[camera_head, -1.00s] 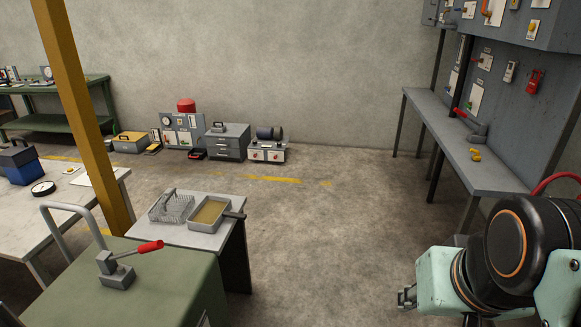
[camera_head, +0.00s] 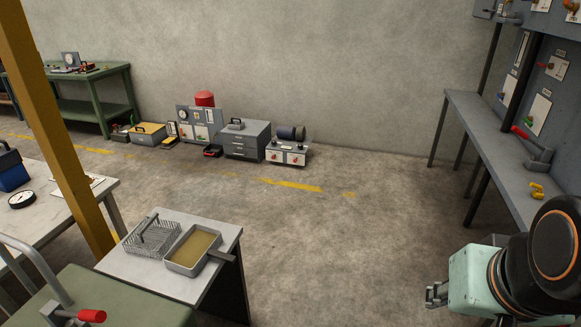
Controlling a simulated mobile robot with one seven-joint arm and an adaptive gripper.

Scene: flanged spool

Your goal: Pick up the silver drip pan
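The silver drip pan (camera_head: 181,266) is a shallow rectangular metal tray with a yellowish-brown inside and a dark handle at its right. It sits on a small white-topped table (camera_head: 150,284) at the lower left. A wire basket with a grey handle (camera_head: 152,237) stands close beside it on the left. My gripper (camera_head: 434,293) is at the lower right, well away from the pan, with open floor between them. It is small and partly hidden by my arm, so I cannot see whether its fingers are apart.
A green cabinet (camera_head: 120,302) with a red-handled lever stands in front of the small table. A yellow post (camera_head: 58,130) rises at the left, by a white workbench (camera_head: 70,215). A grey bench (camera_head: 490,140) runs along the right. The middle floor is clear.

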